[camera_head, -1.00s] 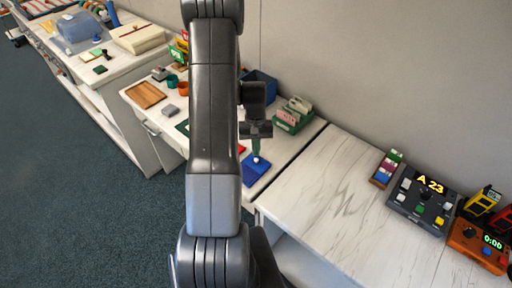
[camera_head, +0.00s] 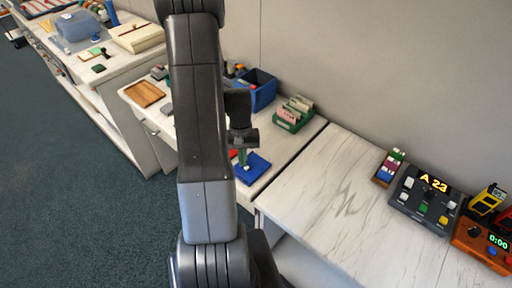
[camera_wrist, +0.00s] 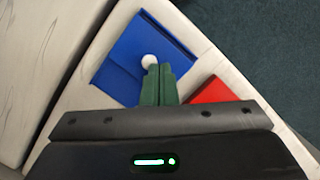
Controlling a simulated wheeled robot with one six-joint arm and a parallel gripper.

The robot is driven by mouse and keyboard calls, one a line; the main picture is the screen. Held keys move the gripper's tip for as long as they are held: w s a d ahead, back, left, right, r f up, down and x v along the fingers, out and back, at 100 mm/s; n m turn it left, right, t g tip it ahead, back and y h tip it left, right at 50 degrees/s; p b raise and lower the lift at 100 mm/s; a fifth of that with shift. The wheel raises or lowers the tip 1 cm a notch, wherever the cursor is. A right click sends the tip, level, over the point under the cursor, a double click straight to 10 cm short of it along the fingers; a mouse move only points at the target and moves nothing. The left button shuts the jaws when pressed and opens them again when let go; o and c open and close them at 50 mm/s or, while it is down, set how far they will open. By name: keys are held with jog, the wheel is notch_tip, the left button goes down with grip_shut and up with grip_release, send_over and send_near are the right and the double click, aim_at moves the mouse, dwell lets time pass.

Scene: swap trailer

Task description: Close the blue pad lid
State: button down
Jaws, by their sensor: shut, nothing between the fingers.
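The blue pad (camera_head: 254,168) lies at the near right part of the middle counter. It also fills the upper left of the wrist view (camera_wrist: 150,32), with a fold or edge line across it and a small white knob (camera_wrist: 149,60). It looks low and nearly flat; I cannot tell whether its lid is fully down. My gripper (camera_wrist: 158,72) has its green fingers together and empty, their tips over the pad beside the knob. It also shows at the pad's left part in the head view (camera_head: 243,161). Contact is unclear.
A red pad (camera_wrist: 208,91) lies right beside the blue pad in the wrist view. A blue bin (camera_head: 262,92) and a green card box (camera_head: 293,114) stand behind. The right counter (camera_head: 325,185) is bare in its middle. A control box (camera_head: 424,199) stands farther right.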

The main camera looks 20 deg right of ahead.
aim_at(247, 167)
jog(key=v, duration=1.3)
jog(key=shift+b, duration=0.3)
jog(key=c, duration=1.8)
grip_release()
jog(key=shift+r, duration=0.35)
jog(key=o, duration=0.3)
jog(key=shift+s+m+b, duration=0.15)
jog(key=shift+m+b, duration=0.25)
jog(key=shift+o, duration=0.6)
jog(key=s+m+b, duration=0.1)
jog(key=m, duration=0.1)
jog(key=s+m+t+b, duration=0.1)
jog(key=m+b, duration=0.1)
jog(key=shift+s+f+t, duration=0.15)
jog(key=shift+s+t, duration=0.1)
jog(key=shift+t, duration=0.05)
jog(key=f+m+b, duration=0.1)
jog(key=f, duration=0.3)
jog(key=s+f+m+b, duration=0.1)
jog(key=f, duration=0.4)
jog(key=f+m+t, duration=0.1)
jog(key=f+m, duration=0.1)
jog(key=f, duration=0.2)
jog(key=shift+s+f+h+b, duration=0.3)
jog(key=shift+s+b, duration=0.1)
jog(key=shift+c, duration=0.3)
